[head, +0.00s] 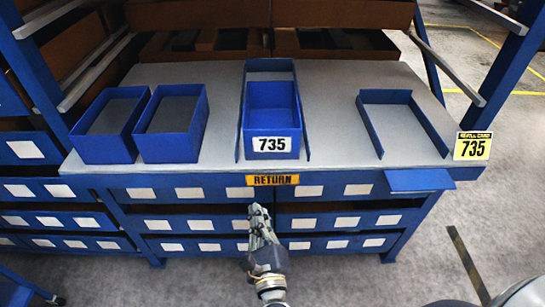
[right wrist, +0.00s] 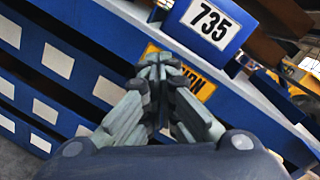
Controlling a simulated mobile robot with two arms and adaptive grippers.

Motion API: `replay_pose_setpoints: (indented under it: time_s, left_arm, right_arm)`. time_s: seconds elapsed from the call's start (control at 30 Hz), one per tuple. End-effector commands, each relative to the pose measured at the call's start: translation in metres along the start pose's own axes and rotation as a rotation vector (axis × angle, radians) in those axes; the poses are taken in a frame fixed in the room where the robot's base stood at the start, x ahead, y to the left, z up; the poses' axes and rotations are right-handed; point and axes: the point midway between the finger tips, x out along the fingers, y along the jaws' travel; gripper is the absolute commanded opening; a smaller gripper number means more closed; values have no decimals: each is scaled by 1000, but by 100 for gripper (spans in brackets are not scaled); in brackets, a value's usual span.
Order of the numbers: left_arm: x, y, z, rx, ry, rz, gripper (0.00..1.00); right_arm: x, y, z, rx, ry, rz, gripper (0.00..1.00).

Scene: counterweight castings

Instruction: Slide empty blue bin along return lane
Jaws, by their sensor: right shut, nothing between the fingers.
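The empty blue bin (head: 271,121) with the white label 735 stands on the grey table top. It sits at the front part of the return lane (head: 304,130), between two low blue side rails with a blue end at the back. A yellow RETURN sign (head: 273,180) is on the table's front edge below it. My right gripper (head: 257,208) is shut and empty, in front of the table edge and below the sign, apart from the bin. In the right wrist view the shut fingers (right wrist: 158,62) point up toward the bin's label (right wrist: 210,20). My left gripper is not in view.
Two empty blue bins (head: 110,129) (head: 172,127) stand at the table's left. An empty blue three-sided frame (head: 384,98) is at the right, near a yellow 735 card (head: 473,146). A small blue shelf (head: 420,180) juts from the front edge. Blue posts flank the table.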

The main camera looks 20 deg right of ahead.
Motion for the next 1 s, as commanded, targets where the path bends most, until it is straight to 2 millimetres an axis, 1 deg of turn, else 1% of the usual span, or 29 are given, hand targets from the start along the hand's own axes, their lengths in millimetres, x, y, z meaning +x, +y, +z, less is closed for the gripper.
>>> replay_pose_setpoints:
  time_s: [0.03, 0.1, 0.2, 0.3, 0.37, 0.47, 0.57, 0.8, 1.0]
  left_arm:
    - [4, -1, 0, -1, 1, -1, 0]
    - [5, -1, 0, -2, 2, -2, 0]
    - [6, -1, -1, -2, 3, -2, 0]
    - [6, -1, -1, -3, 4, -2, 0]
    - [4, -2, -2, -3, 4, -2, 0]
    - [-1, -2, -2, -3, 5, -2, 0]
    - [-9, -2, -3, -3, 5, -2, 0]
    - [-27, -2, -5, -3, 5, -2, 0]
    - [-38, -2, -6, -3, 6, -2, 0]
  right_arm:
    - [-1, -18, 12, 148, 11, -43, 0]
    - [-3, -39, 24, 329, 30, -87, 0]
    - [-6, -57, 34, 507, 48, -124, 0]
    - [-7, -66, 38, 595, 59, -140, 0]
    - [-5, -68, 40, 613, 60, -143, 0]
    - [5, -70, 40, 615, 59, -143, 0]
    - [22, -74, 40, 612, 58, -145, 0]
    - [74, -80, 35, 607, 57, -143, 0]
    - [110, -83, 31, 607, 58, -143, 0]
